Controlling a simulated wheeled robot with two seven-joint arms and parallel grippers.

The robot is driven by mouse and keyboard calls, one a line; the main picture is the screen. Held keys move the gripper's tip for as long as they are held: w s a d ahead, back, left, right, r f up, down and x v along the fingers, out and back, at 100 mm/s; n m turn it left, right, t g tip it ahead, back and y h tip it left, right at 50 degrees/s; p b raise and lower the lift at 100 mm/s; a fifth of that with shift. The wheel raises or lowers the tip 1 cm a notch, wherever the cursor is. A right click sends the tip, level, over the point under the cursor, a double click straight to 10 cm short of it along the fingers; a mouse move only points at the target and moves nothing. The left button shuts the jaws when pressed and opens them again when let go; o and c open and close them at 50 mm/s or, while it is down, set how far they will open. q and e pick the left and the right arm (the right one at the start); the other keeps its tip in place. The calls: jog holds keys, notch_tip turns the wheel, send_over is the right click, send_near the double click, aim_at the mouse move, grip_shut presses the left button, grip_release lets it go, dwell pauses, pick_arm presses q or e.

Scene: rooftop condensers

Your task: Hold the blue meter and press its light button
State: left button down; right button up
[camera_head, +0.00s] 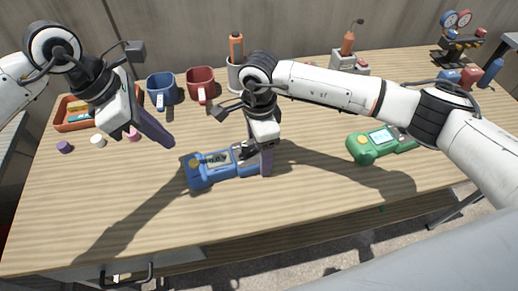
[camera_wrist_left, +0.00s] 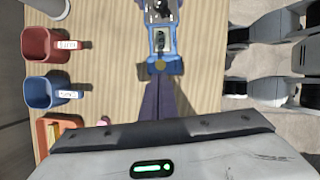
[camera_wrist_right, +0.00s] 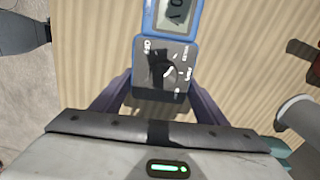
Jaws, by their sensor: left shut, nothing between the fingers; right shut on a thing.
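The blue meter (camera_head: 222,166) lies on the wooden table in the head view, its screen and a yellow button (camera_head: 194,163) toward its left end. My right gripper (camera_head: 266,160) is shut on the meter's right end, and the right wrist view shows its fingers on both sides of the dial part (camera_wrist_right: 163,65). My left gripper (camera_head: 165,140) is shut and empty, in the air to the upper left of the meter. In the left wrist view its closed fingertips (camera_wrist_left: 160,84) point at the meter's end with the yellow button (camera_wrist_left: 160,66).
A green meter (camera_head: 380,143) lies to the right, under my right arm. A blue mug (camera_head: 162,92), a red mug (camera_head: 201,85) and an orange-red bin (camera_head: 75,115) stand at the back left. Gauges (camera_head: 457,25) stand at the back right. The table's front is clear.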

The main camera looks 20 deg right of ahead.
aim_at(190, 168)
pick_arm(q)
jog(key=shift+s+d+f+m+t+h, duration=0.1)
jog(key=shift+d+f+m+t+h, duration=0.5)
jog(key=shift+f, duration=0.65)
jog(key=shift+s+d+f+m+t+h, duration=0.1)
jog(key=shift+d+f+m+t+h, duration=0.25)
jog(key=shift+f+m+t+h, duration=0.65)
jog(key=shift+d+f+m+t+h, duration=0.35)
jog(key=shift+d+f+t, duration=0.2)
jog(key=shift+f, duration=0.95)
